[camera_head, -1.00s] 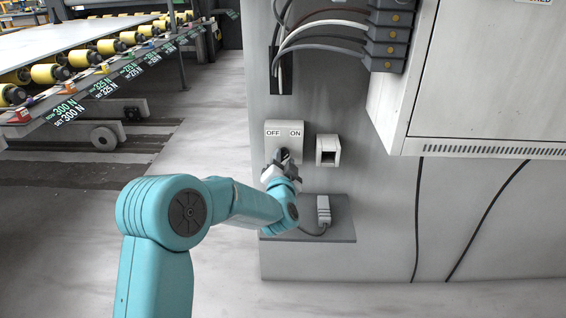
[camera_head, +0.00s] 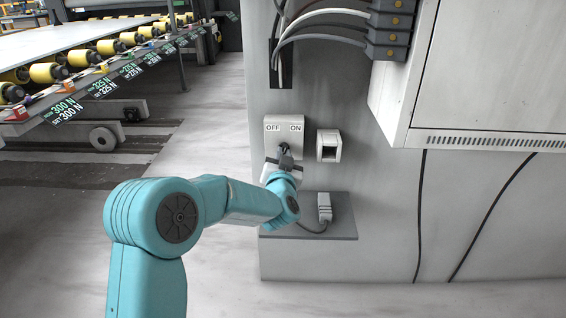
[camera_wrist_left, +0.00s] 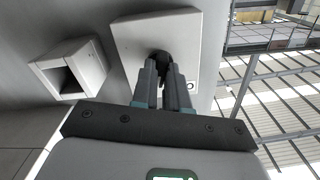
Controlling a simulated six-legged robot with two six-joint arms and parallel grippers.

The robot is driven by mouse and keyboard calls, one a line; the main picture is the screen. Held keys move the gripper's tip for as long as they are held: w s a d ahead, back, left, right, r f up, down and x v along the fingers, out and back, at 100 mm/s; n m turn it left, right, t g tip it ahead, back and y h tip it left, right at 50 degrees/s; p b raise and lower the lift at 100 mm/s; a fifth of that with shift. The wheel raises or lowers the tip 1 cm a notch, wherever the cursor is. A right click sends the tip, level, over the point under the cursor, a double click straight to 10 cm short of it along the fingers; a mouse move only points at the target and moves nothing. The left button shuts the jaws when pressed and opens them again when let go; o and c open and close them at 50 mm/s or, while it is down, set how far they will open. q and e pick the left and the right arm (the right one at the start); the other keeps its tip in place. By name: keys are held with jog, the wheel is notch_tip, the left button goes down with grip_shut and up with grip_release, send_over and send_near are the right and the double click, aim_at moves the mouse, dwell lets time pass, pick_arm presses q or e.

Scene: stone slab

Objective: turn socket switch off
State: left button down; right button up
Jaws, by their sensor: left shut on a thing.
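The switch box (camera_head: 285,128) is a light plate on the grey wall, marked OFF on the left and ON on the right. It also shows in the left wrist view (camera_wrist_left: 185,32). My left gripper (camera_head: 284,151) is at the lower middle of the box. In the left wrist view its fingers (camera_wrist_left: 161,66) are shut on the dark switch knob (camera_wrist_left: 160,57). The fingers hide most of the knob, so I cannot tell which way it points. My right gripper is in neither view.
An open square socket (camera_head: 328,146) is right of the switch box. Below it, a grey plug (camera_head: 324,208) with a cable stands on a small dark shelf (camera_head: 340,229). A white cabinet (camera_head: 490,75) juts out at upper right. A roller conveyor (camera_head: 90,55) stands at left.

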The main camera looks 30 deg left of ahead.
pick_arm(q)
jog(key=shift+n+b, duration=3.55)
jog(key=shift+n, duration=2.15)
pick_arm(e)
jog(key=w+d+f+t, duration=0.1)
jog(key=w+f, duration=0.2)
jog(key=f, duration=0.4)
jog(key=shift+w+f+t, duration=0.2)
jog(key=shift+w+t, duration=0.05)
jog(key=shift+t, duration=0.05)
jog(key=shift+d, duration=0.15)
pick_arm(q)
jog(key=c, duration=1.1)
grip_release()
jog(key=shift+c, duration=0.2)
jog(key=shift+s, duration=0.1)
